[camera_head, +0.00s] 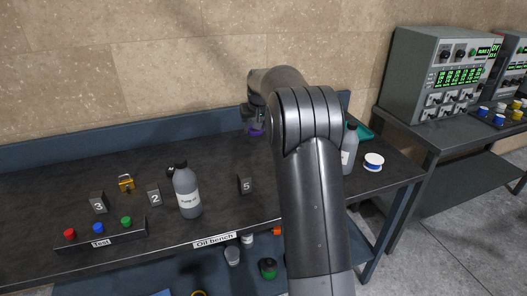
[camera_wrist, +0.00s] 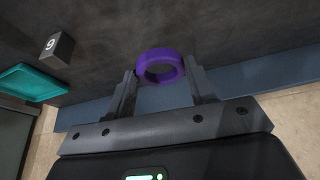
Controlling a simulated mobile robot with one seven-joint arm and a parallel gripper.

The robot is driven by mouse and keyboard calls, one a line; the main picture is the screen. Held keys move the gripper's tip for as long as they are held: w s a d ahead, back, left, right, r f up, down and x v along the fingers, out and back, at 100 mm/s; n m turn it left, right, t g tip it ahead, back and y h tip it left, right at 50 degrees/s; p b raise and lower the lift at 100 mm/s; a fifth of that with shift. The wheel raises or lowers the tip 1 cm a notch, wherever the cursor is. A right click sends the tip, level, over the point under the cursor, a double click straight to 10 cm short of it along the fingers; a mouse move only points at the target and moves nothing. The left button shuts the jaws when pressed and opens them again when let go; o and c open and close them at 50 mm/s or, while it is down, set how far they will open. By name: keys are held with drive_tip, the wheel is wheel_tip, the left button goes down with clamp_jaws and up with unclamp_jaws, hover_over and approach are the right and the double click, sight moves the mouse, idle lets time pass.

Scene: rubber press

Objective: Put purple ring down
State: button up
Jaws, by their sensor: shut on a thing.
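The purple ring (camera_wrist: 160,66) is between the two fingers of my gripper (camera_wrist: 161,82) in the wrist view. The gripper is shut on it, with a finger at each side. In the head view only a small purple patch (camera_head: 257,132) shows under my gripper (camera_head: 254,122), near the back of the oil bench (camera_head: 120,217). My arm hides much of that area. I cannot tell how high the ring is above the bench top.
A grey bottle (camera_head: 187,192) stands mid-bench, and another (camera_head: 349,150) stands right of my arm. Number blocks, a padlock (camera_head: 126,183) and a button strip (camera_head: 100,236) are at left. A teal tray (camera_wrist: 32,82) and block 6 (camera_wrist: 58,47) show in the wrist view.

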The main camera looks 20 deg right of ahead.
drive_tip(key=s+d+n+y, duration=0.1)
drive_tip(key=s+d+n, duration=0.15)
drive_tip(key=d, duration=1.45)
drive_tip(key=shift+n, duration=0.35)
drive_tip(key=w+a+f, duration=0.2)
drive_tip(key=f, duration=0.1)
drive_tip(key=w+a+f, duration=0.3)
drive_tip(key=f, duration=0.1)
drive_tip(key=w+a+f, duration=0.3)
drive_tip(key=shift+w+f, duration=0.1)
drive_tip(key=shift+f, duration=0.3)
drive_tip(key=shift+w+a+f, duration=0.3)
drive_tip(key=shift+f, duration=1.9)
drive_tip(key=shift+f, duration=0.15)
drive_tip(key=o, duration=1)
drive_tip(key=shift+c, duration=0.2)
